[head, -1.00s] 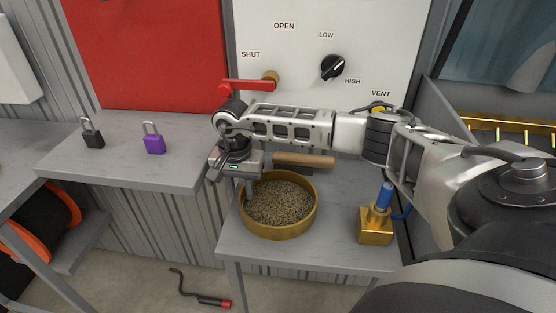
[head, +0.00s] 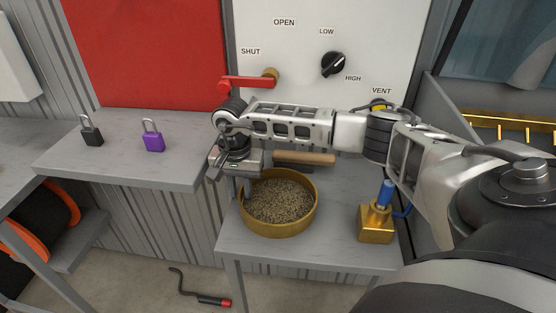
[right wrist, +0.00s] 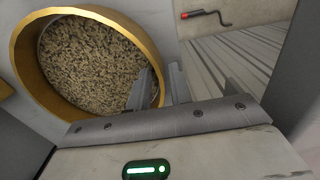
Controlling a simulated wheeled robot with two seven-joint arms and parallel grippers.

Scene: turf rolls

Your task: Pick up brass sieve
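The brass sieve (head: 279,228), a round brass-coloured bowl filled with grey-brown grains, stands level on the small grey table. It also shows in the right wrist view (right wrist: 29,75). My right gripper (head: 244,190) points down at the sieve's left rim. In the right wrist view my right gripper (right wrist: 166,85) has one finger inside the sieve and one outside, close together with the wall between them; it looks shut on the rim. My left gripper is not in view.
A wooden handle (head: 304,159) lies behind the sieve. A brass block with a blue top (head: 376,222) stands at the right. Black (head: 91,134) and purple (head: 153,140) padlocks stand on the left bench. A red lever (head: 246,83) is on the panel behind my arm.

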